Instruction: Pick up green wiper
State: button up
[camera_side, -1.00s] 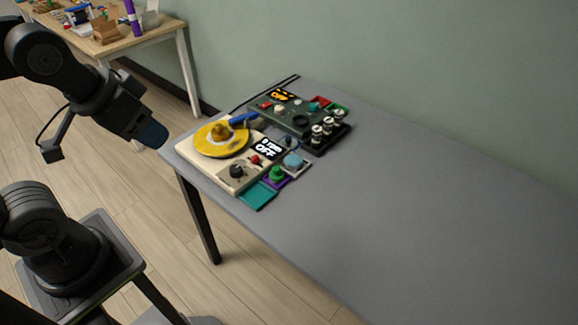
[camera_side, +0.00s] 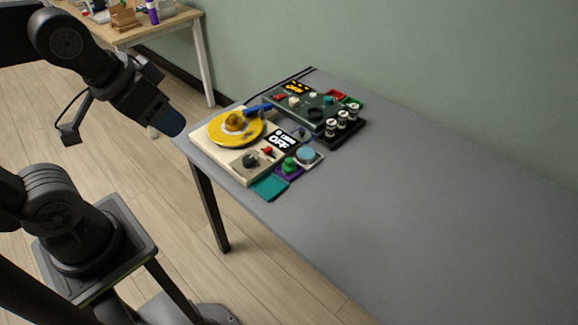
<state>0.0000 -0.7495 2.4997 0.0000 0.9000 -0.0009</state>
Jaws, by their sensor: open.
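A small green rounded piece (camera_side: 289,165), which looks like the green wiper, sits on a purple square holder at the near right of the cream machine (camera_side: 222,158). It is small, so its shape is hard to make out. My gripper (camera_side: 172,123) is open, with dark blue-black fingers pointing down and right. It hangs to the left of the table's left corner, apart from the green piece and everything on the table. The gap between its fingers does not show clearly.
The cream machine carries a yellow disc (camera_side: 236,128) and an "OFF" display. A flat teal square (camera_side: 270,187) and a pale blue round piece (camera_side: 306,153) flank the green piece. Behind is a dark green panel (camera_side: 289,107) with a black jar rack (camera_side: 334,138). The grey table's right side (camera_side: 430,210) is clear.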

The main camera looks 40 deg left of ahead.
jog(key=w+n+g, duration=0.2)
jog(key=w+n, duration=0.3)
jog(key=w, duration=0.4)
jog(key=n+g, duration=0.4)
jog(key=n, duration=0.6)
send_over(289, 159)
jog(key=f, duration=1.7)
jog(key=s+f, duration=0.1)
jog(key=f, duration=0.7)
jog(key=shift+d+f, duration=0.2)
jog(key=shift+d, duration=0.05)
jog(key=shift+w+a+f, duration=0.1)
jog(key=shift+w+f, duration=0.05)
jog(key=shift+f, duration=0.85)
jog(key=shift+w+a+f, duration=0.1)
jog(key=shift+w+f, duration=0.05)
jog(key=shift+f, duration=0.8)
jog(key=shift+w+a+f, duration=0.1)
jog(key=shift+w+f, duration=0.05)
jog(key=shift+f, duration=0.85)
